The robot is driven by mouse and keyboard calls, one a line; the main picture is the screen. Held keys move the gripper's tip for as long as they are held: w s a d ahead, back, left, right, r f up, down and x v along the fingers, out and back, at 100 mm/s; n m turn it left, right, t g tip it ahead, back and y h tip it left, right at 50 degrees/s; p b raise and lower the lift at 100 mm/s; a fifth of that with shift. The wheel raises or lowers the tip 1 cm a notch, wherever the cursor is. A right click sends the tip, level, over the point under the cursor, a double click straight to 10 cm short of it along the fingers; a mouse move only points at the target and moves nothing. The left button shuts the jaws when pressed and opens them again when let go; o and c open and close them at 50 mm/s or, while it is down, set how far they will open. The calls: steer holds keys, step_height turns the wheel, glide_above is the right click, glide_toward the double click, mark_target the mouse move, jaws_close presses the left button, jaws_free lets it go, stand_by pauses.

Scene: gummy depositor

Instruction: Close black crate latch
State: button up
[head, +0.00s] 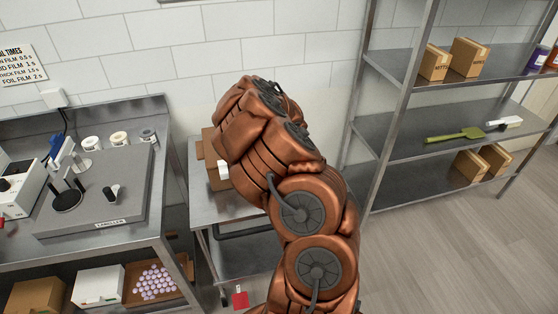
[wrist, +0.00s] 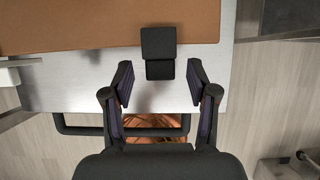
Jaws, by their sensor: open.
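In the wrist view, a black latch (wrist: 158,43) sits on the front edge of a brown crate (wrist: 75,24). Its smaller lower tab (wrist: 160,69) extends past that edge over the steel surface. I cannot tell how far the latch is swung open. My gripper (wrist: 158,84) is open and empty, one finger on each side of the tab and apart from it. In the head view, part of a brown box (head: 213,176) shows on a small steel cart (head: 218,204). My arm hides the gripper and the latch there.
A dark handle bar (wrist: 85,130) runs along the cart's near side, below my fingers. A bench with a sealer (head: 105,185) stands at the left. A steel shelf (head: 410,130) with boxes stands at the right. The floor at the right front is clear.

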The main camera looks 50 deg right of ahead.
steer(key=v, duration=0.9)
steer(key=shift+r, duration=0.15)
stand_by(0.5)
